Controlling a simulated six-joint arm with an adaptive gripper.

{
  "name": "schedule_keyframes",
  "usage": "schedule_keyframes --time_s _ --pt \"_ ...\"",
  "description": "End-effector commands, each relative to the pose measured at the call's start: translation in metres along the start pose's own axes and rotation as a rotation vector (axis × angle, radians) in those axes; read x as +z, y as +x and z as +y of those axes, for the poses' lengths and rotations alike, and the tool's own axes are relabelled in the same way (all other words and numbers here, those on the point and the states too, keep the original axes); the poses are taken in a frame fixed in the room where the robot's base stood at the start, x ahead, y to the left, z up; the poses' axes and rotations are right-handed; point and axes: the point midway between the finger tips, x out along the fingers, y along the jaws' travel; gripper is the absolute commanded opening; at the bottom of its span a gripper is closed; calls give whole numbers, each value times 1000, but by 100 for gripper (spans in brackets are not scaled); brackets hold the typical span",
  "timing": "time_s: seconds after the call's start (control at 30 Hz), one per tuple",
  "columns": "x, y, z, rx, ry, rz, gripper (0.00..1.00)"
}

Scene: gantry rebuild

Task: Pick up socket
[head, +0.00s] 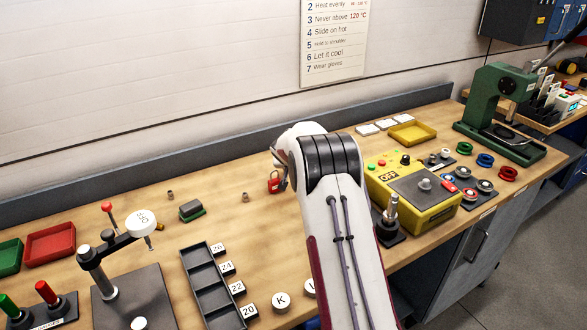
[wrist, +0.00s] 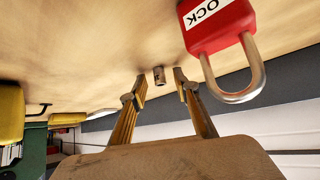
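In the wrist view, my gripper (wrist: 160,82) is open, with a finger on each side. A small grey metal socket (wrist: 159,76) shows in the gap between the fingertips, with bare space on both sides. I cannot tell whether it lies level with the tips or beyond them. I cannot tell which matches the wrist view. My arm hides most of the gripper there.
A red padlock (wrist: 220,28) is close beside the right finger in the wrist view; it also shows in the head view (head: 274,184). A yellow control box (head: 440,212) stands right of my arm. A black compartment tray (head: 212,290) lies front left. Bare wood surrounds the small cylinders.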

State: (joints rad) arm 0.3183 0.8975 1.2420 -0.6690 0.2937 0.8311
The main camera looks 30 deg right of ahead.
Motion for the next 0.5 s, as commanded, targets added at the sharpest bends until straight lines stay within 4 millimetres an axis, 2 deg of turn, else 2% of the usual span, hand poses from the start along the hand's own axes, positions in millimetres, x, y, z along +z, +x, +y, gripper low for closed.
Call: schedule_keyframes --time_s 0.5 --pt "0 1 0 0 0 0 31"
